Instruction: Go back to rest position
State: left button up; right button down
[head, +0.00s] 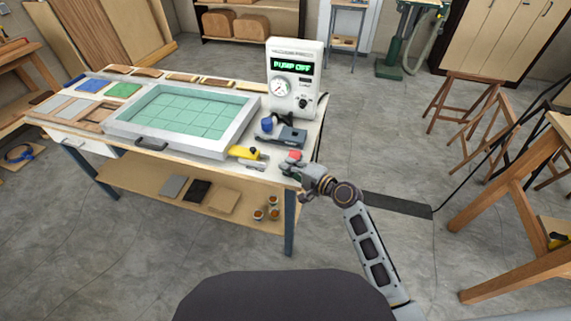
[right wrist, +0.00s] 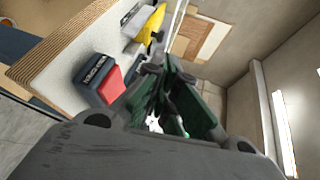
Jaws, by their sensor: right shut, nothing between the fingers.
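My right gripper (head: 291,170) is at the right front corner of the workbench (head: 222,165), beside a small dark box with a red top (head: 295,155). Its fingers look closed and empty. In the right wrist view the gripper (right wrist: 168,85) shows from behind, and the red-topped box (right wrist: 110,85) lies to its left, apart from the fingers as far as I can tell. My right arm reaches in from the lower right of the head view. My left gripper is in neither view.
A white vacuum pump unit (head: 294,80) reads "PUMP OFF". A framed press with a green gridded sheet (head: 180,112) fills the bench's middle. A yellow tool (head: 245,152) and a blue-grey clamp device (head: 280,132) sit near my gripper.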

dwell(0.6)
jog(key=s+d+f+n+g+h, duration=0.2)
jog(key=s+d+f+n, duration=0.15)
jog(key=s, duration=0.35)
jog(key=s+d+f+n+g+h, duration=0.2)
jog(key=s+d+f+n, duration=0.15)
jog(key=s, duration=0.25)
jog(key=s+d+n+g+h, duration=0.4)
jog(key=s+d+h, duration=0.3)
jog(key=s+d, duration=0.6)
notch_tip(320, 180, down, 34)
jog(key=s+g, duration=0.1)
jog(key=s, duration=0.2)
jog(key=s+d+f, duration=0.2)
jog(key=s+f, duration=0.7)
jog(key=s, duration=0.2)
jog(key=s+d+f+g, duration=0.1)
jog(key=s+d+f, duration=0.1)
jog(key=s+f, duration=0.8)
jog(key=shift+s, duration=0.45)
